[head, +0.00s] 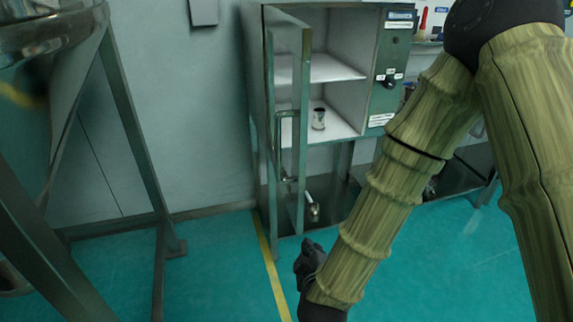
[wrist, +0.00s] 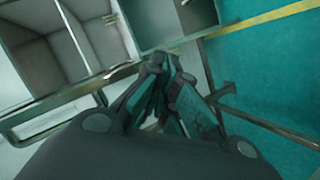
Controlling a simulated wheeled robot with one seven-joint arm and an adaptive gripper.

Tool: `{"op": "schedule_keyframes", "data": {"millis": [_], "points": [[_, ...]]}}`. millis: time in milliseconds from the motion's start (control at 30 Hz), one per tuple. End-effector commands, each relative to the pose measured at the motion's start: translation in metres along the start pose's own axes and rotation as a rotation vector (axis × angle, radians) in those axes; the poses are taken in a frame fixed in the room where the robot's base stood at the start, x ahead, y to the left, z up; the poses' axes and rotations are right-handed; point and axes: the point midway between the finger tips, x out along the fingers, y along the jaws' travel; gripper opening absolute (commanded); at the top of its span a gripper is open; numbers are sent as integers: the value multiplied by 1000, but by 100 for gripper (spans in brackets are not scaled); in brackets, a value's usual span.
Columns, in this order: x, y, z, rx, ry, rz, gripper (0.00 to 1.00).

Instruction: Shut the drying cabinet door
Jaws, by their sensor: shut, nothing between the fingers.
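The drying cabinet (head: 388,65) stands open against the wall in the head view. Its glazed, metal-framed door (head: 303,115) is swung out toward me from the left side, seen almost edge-on, with a bar handle (head: 285,145) on it. The wrist view shows the closed fingers (wrist: 167,72), with the cabinet's inside (wrist: 100,35) at upper left.
A metal stand (head: 130,115) with a large steel vessel (head: 45,35) is at the left. A low dark shelf (head: 460,185) is right of the cabinet, partly behind my arm. The green floor (head: 215,260) with a yellow line (head: 268,265) is clear between stand and cabinet.

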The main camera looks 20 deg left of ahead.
Motion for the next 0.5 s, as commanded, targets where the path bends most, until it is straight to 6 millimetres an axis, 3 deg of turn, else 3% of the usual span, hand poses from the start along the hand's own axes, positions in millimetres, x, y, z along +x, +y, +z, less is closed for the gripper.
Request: {"op": "schedule_keyframes", "data": {"millis": [33, 200, 333, 500], "points": [[-8, 20, -34, -80, 38, 58, 0], [-38, 63, -116, -325, 101, 240, 0], [-58, 82, -155, -452, 113, 338, 0], [-71, 92, -177, -528, 112, 396, 0]]}}
